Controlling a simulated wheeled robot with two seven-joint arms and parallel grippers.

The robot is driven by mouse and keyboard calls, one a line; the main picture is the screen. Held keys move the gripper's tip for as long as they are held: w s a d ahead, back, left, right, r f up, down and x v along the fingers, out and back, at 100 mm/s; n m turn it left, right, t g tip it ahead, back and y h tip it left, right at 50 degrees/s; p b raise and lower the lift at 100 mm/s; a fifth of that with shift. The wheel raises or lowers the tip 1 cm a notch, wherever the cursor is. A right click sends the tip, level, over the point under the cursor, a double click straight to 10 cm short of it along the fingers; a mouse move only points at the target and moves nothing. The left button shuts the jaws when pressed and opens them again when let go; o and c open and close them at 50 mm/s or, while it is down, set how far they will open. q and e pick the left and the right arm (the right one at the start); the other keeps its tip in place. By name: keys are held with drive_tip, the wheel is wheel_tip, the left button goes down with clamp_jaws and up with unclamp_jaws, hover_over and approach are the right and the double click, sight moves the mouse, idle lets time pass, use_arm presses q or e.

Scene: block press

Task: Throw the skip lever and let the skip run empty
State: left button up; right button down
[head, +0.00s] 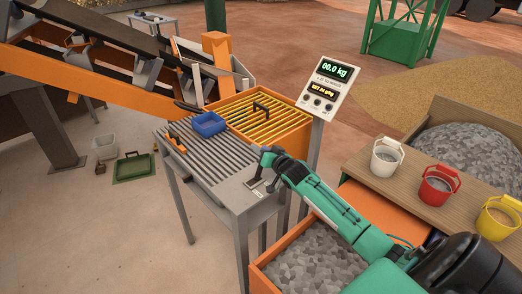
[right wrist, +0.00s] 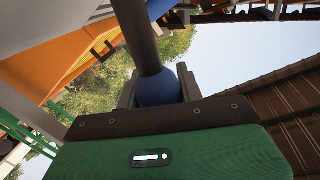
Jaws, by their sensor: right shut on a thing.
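My right gripper (head: 262,172) is low over the near right corner of the grey slatted table (head: 180,150). In the right wrist view, its fingers (right wrist: 158,88) are closed around a blue ball knob (right wrist: 157,91) on a dark rod (right wrist: 138,35), which looks like the skip lever. In the head view the arm and fingers mostly hide the knob. A small pale plate (head: 256,187) lies on the table just below the fingers. An orange bin of grey rubble (head: 318,262) stands in front; I cannot tell whether it is the skip. My left gripper is out of view.
A scale display (head: 328,88) reads 00.0 kg. White (head: 386,158), red (head: 438,186) and yellow (head: 497,218) buckets stand on a wooden bench at right.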

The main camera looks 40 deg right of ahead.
drive_tip(key=shift+f, duration=0.15)
drive_tip(key=c, duration=0.9)
unclamp_jaws()
drive_tip(key=shift+d, duration=0.15)
drive_tip(key=shift+s, duration=0.1)
drive_tip(key=shift+s, duration=0.25)
drive_tip(key=shift+s+r+b, duration=0.25)
drive_tip(key=shift+s+b, duration=0.4)
drive_tip(key=shift+s, duration=1.55)
drive_tip(key=shift+s+r+b, duration=0.3)
drive_tip(key=shift+s+b, duration=0.35)
drive_tip(key=shift+s, duration=1.5)
drive_tip(key=shift+s+r+b, duration=0.25)
drive_tip(key=shift+s+b, duration=0.4)
drive_tip(key=shift+s, duration=1.55)
